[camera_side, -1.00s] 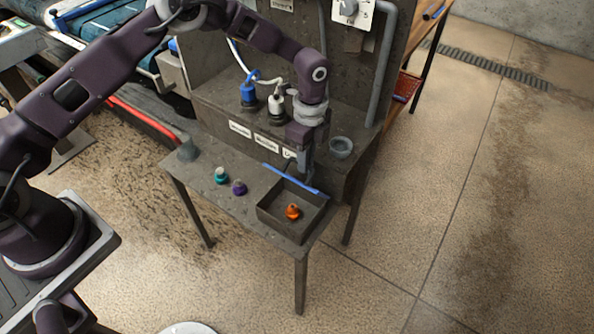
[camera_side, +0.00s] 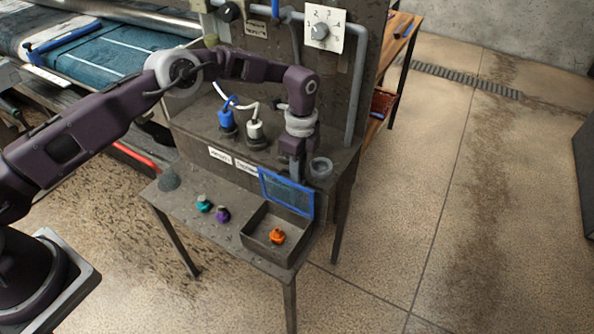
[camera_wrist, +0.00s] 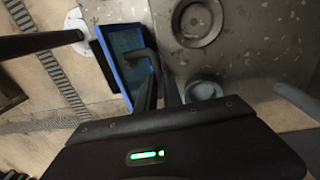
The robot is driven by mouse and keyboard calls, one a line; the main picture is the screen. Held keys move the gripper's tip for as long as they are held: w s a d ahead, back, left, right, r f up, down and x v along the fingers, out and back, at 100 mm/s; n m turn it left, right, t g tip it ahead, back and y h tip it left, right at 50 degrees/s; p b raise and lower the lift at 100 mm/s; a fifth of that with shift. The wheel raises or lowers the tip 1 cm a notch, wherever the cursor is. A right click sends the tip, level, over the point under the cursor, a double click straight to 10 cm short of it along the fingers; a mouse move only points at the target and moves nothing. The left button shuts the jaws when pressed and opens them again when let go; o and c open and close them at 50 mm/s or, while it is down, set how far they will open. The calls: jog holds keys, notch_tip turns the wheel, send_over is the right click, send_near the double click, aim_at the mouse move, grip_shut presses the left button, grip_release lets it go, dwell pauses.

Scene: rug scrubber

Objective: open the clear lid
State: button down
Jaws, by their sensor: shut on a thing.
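The clear lid (camera_side: 284,195) is a see-through panel in a blue frame. It stands tilted up at the back edge of a dark open box (camera_side: 258,241). In the wrist view the lid (camera_wrist: 122,42) lies just beyond my fingers. My gripper (camera_side: 297,177) is at the lid's upper edge, right of its middle, and is shut on it. In the wrist view my gripper (camera_wrist: 146,60) reaches the lid's frame; the exact contact is hard to see. An orange knobbed piece (camera_side: 277,236) sits inside the box.
A teal piece (camera_side: 203,203) and a purple piece (camera_side: 222,214) stand on the table left of the box. A grey cup (camera_side: 321,168) is close to the right of my gripper. Blue and white capped bottles with hoses (camera_side: 255,133) stand on the ledge behind.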

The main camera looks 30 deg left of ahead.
jog(key=shift+a, duration=0.2)
jog(key=c, duration=1.5)
grip_release()
jog(key=shift+d, duration=0.1)
jog(key=shift+r, duration=0.1)
